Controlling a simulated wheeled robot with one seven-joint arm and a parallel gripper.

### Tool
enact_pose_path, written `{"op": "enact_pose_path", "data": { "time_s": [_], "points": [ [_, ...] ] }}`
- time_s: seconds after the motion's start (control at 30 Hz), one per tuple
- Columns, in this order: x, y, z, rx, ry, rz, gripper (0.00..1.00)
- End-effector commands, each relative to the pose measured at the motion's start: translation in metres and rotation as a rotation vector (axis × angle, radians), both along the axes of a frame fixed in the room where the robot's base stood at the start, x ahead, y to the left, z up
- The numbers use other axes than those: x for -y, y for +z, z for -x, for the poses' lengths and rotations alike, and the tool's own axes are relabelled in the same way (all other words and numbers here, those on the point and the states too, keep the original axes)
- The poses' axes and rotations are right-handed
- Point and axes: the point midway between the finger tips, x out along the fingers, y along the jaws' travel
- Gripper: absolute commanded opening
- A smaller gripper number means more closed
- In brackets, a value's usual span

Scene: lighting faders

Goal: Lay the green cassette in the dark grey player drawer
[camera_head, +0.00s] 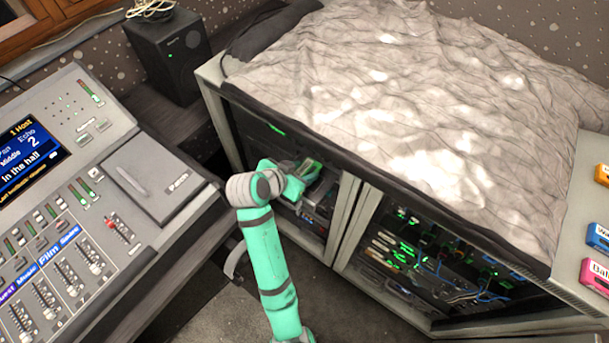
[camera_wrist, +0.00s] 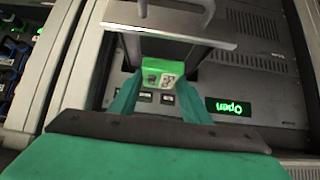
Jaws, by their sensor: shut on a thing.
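The green cassette (camera_wrist: 163,76) with a pale label sits between the two teal fingers of my gripper (camera_wrist: 162,98), which is shut on it. In the head view the cassette (camera_head: 309,167) shows as a small green edge at my gripper (camera_head: 303,177), in front of the rack cabinet. In the wrist view the dark grey player drawer (camera_wrist: 165,48) stands out from the player, with a light rim and a handle. The cassette overlaps the drawer's inner end. I cannot tell whether it touches the drawer floor.
A green "Open" display (camera_wrist: 228,107) glows on the player beside the drawer. A crumpled grey cloth (camera_head: 400,90) covers the cabinet top. The cabinet's light frame post (camera_head: 342,215) stands close right of my gripper. The mixing desk (camera_head: 150,240) is at left; several coloured cassettes lie far right.

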Motion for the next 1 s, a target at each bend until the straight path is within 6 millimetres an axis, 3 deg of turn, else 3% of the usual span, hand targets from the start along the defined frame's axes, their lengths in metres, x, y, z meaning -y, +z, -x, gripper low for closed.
{"op": "enact_pose_path", "data": {
  "time_s": [0.27,0.5,0.87,0.9,0.93,1.0],
  "points": [
    [0.006,-0.014,-0.011,0.000,-0.001,0.002,0.17],
    [0.002,-0.044,-0.011,-0.001,0.006,0.001,0.17],
    [0.005,-0.048,-0.011,0.001,0.001,0.001,0.17],
    [0.005,-0.047,-0.011,0.001,0.001,0.001,0.53],
    [0.004,-0.047,-0.011,0.001,0.001,0.001,0.60],
    [0.004,-0.047,-0.011,0.001,0.001,0.001,0.62]
  ]
}}
